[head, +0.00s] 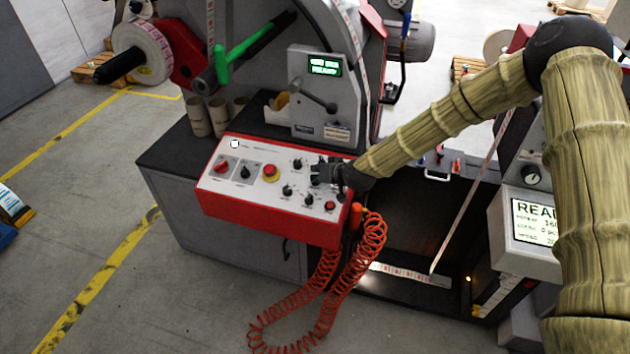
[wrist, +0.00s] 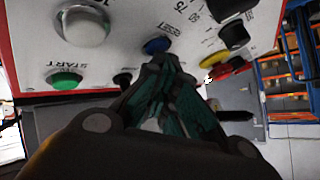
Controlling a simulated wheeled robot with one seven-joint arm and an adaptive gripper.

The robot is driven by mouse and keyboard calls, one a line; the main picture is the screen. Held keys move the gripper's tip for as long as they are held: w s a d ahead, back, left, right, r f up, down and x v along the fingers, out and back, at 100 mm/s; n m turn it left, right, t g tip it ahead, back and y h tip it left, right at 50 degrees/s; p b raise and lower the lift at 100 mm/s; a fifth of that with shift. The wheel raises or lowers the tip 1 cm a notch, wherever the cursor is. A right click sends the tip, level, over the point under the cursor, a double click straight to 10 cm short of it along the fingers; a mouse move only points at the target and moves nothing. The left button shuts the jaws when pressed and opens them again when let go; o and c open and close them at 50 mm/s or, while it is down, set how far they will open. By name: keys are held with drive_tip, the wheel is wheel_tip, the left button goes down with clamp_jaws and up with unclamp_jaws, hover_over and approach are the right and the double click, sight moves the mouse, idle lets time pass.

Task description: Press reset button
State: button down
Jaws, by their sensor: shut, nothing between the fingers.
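The control panel (head: 222,190) is a sloped white face in a red housing, with several knobs and buttons. My gripper (head: 318,172) is shut and empty at the panel's upper right part. In the wrist view the closed fingertips (wrist: 165,62) are right at a blue button (wrist: 157,45), partly overlapping its lower edge. I cannot tell whether they touch it. A green button (wrist: 64,80) marked START is to the left. The blue button is not visible in the head view, where my gripper covers part of the panel.
A large clear or white button (wrist: 82,27) is near the blue one, with black knobs (wrist: 234,37) to the right. A red-and-yellow stop button (head: 270,172) sits left of my gripper. A coiled orange hose (head: 372,240) hangs at the panel's right. A lever (head: 318,101) rises behind.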

sight(315, 188)
drive_tip(key=shift+r, duration=0.15)
drive_tip(key=shift+s+r+p, duration=0.25)
drive_tip(key=shift+r+p, duration=0.05)
drive_tip(key=shift+r, duration=0.35)
drive_tip(key=r, duration=0.1)
drive_tip(key=s+r+p, duration=0.1)
drive_tip(key=r, duration=0.1)
drive_tip(key=r+p, duration=0.1)
drive_tip(key=shift+s+a+r, duration=0.15)
drive_tip(key=shift+a+r, duration=0.15)
drive_tip(key=shift+r, duration=0.1)
idle(0.8)
